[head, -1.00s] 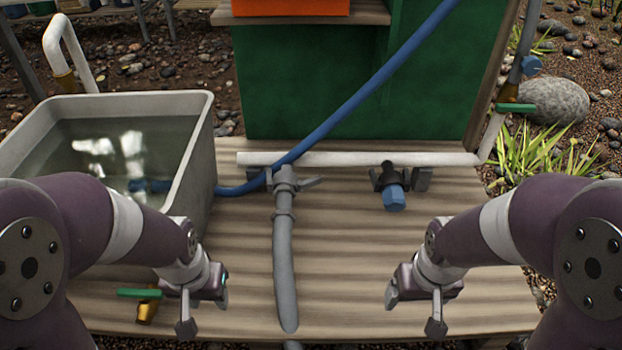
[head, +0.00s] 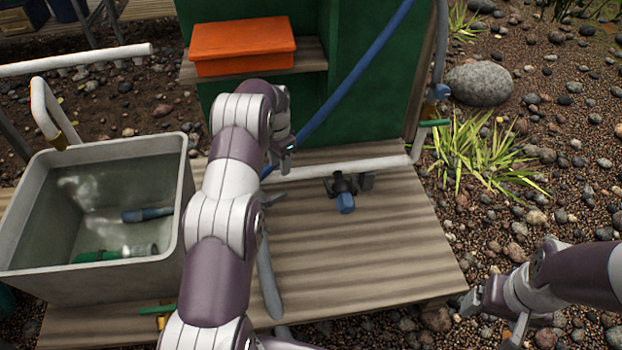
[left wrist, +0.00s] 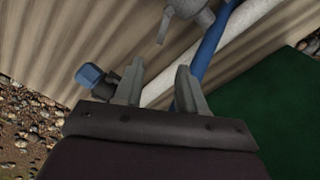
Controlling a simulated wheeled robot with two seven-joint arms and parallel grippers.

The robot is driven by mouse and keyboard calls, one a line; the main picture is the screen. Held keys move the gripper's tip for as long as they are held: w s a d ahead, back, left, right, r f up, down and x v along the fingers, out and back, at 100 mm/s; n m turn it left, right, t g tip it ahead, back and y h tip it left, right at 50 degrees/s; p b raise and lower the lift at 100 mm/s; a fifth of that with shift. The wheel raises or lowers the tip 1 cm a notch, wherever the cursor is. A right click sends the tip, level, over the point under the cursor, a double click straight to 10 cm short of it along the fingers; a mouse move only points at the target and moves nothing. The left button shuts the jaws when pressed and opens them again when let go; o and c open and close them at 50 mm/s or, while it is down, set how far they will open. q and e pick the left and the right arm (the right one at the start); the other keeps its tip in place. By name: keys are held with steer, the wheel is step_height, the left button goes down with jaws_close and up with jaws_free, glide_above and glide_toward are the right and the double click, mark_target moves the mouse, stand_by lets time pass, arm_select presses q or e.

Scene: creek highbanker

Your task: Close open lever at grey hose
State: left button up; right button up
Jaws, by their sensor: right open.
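The grey hose (head: 268,282) hangs from the white pipe (head: 385,165) and lies on the wooden deck, partly hidden behind my left arm. Its grey lever (head: 277,198) sticks out to the right, crosswise to the hose; the valve body is mostly hidden there. In the left wrist view the grey valve (left wrist: 192,8) and its lever (left wrist: 164,28) show at the top, beyond the fingertips and not touched. My left gripper (head: 285,155) is over the pipe near the valve; its fingers (left wrist: 158,78) are apart and empty. My right gripper (head: 494,312) is open and empty at the lower right.
A second valve with a blue end (head: 345,203) sits on the pipe to the right. A blue hose (head: 360,75) slants up past the green box (head: 345,120). A grey water tub (head: 95,165) stands left. An orange box (head: 243,46) sits on a shelf. The right deck is clear.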

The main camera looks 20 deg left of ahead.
mark_target(282, 193)
arm_select(q)
step_height(282, 193, down, 12)
steer(key=b, duration=0.6)
steer(key=shift+a+f, duration=0.1)
steer(key=shift+f, duration=0.05)
